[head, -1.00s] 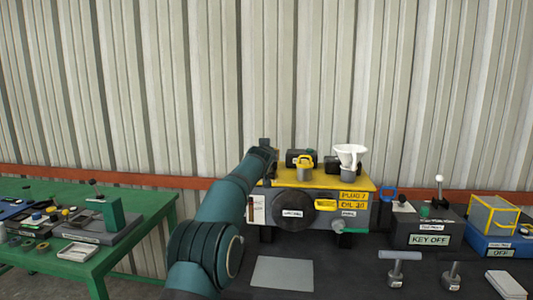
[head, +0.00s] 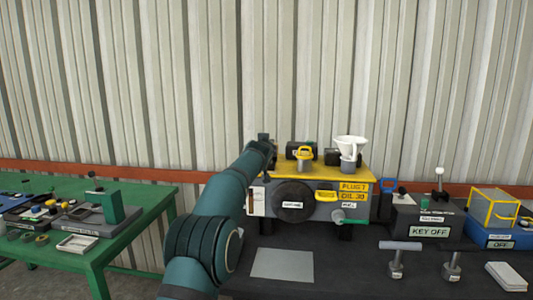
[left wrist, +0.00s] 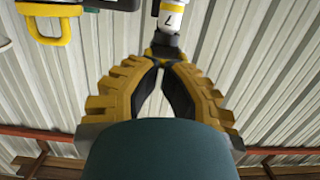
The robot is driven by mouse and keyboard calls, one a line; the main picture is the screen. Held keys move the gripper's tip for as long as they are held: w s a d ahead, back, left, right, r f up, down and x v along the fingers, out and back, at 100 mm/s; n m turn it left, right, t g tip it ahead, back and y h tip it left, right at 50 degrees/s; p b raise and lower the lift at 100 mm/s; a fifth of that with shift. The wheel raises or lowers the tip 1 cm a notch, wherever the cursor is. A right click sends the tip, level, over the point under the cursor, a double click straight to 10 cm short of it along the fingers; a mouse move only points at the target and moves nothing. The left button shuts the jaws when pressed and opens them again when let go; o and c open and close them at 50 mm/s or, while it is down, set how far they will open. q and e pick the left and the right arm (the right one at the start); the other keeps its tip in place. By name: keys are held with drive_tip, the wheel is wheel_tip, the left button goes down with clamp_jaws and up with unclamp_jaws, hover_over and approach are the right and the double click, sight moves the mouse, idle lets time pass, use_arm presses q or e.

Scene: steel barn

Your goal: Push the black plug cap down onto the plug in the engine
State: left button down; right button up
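The engine (head: 330,205) is a grey block with a yellow top, standing at the back of the dark workbench. My left gripper (left wrist: 162,62) reaches its left end; in the head view my arm hides most of the fingers and the plug. In the left wrist view, which is upside down, the white plug (left wrist: 170,18) with a yellow band is at the top. The black plug cap (left wrist: 164,44) is at its end, touching it, and my left fingertips are closed together on the cap. I cannot tell how far the cap is seated. My right gripper is not in view.
A yellow-handled cap (head: 304,154) and a white funnel (head: 349,146) stand on the engine. To the right are a key box (head: 428,225), a blue box with a yellow frame (head: 490,232) and two T-handled tools. A green table (head: 130,220) stands at left.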

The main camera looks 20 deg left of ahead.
use_arm(q)
wheel_tip(320, 180, up, 4)
drive_tip(key=p, duration=0.2)
drive_tip(key=s+d+f+b, duration=0.2)
drive_tip(key=s+f+b, duration=0.2)
drive_tip(key=s+f, duration=0.3)
drive_tip(key=shift+f, duration=0.4)
drive_tip(key=shift+f, duration=0.1)
